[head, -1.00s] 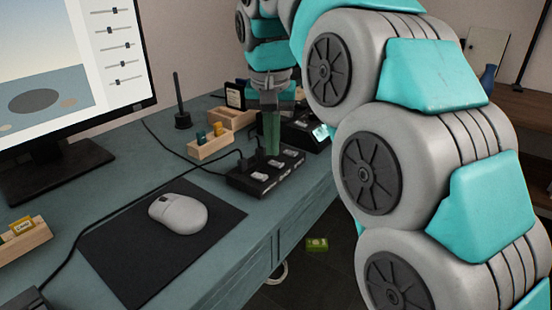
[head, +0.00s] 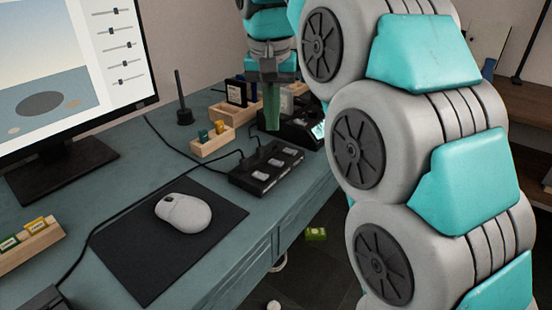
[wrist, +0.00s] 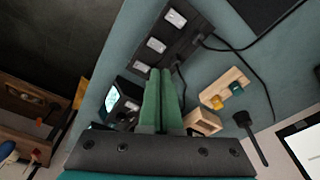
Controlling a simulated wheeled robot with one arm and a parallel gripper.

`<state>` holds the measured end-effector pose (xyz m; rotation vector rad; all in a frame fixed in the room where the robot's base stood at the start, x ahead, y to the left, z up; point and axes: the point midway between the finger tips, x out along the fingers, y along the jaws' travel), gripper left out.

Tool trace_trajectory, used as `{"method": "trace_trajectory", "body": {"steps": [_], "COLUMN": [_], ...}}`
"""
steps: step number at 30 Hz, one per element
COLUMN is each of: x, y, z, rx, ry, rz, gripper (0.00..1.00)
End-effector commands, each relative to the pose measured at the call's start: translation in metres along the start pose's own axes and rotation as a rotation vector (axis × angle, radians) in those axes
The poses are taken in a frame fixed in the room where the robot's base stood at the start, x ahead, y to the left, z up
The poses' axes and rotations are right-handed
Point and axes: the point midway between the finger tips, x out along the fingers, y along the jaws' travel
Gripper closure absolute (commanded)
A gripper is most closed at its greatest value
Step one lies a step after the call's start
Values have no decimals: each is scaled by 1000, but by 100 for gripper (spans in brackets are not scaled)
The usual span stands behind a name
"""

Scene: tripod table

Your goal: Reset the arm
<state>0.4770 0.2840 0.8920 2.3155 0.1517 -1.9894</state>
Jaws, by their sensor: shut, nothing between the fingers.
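My gripper (head: 271,106) points down above the far end of the teal desk (head: 215,245). Its green fingers are shut together with nothing between them. In the wrist view the closed fingers (wrist: 161,98) stand in the middle of the picture. They are over the desk, near a black power strip (wrist: 172,38). The same black strip (head: 267,167) with pale switches lies below and in front of the fingers in the head view. My arm fills the right side of the head view and hides what is behind it.
Wooden holders (head: 212,143) with small coloured blocks stand left of the gripper. A black device with a lit screen (head: 298,130) is close to the right. A monitor (head: 75,75), a mouse (head: 184,212) on a dark pad and cables occupy the desk. A green-yellow item (head: 316,234) lies on the floor.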

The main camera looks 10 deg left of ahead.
Motion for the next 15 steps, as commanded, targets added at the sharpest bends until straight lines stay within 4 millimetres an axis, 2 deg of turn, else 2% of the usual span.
{"method": "trace_trajectory", "body": {"steps": [4, 7, 11, 15], "x": [2, 7, 18, 37], "y": [5, 21, 57, 100], "z": [2, 7, 22, 49], "rx": [1, 5, 11, 19], "ry": [-5, -18, -42, -79], "rz": [3, 12, 25, 38], "gripper": [100, 100, 100, 100]}}
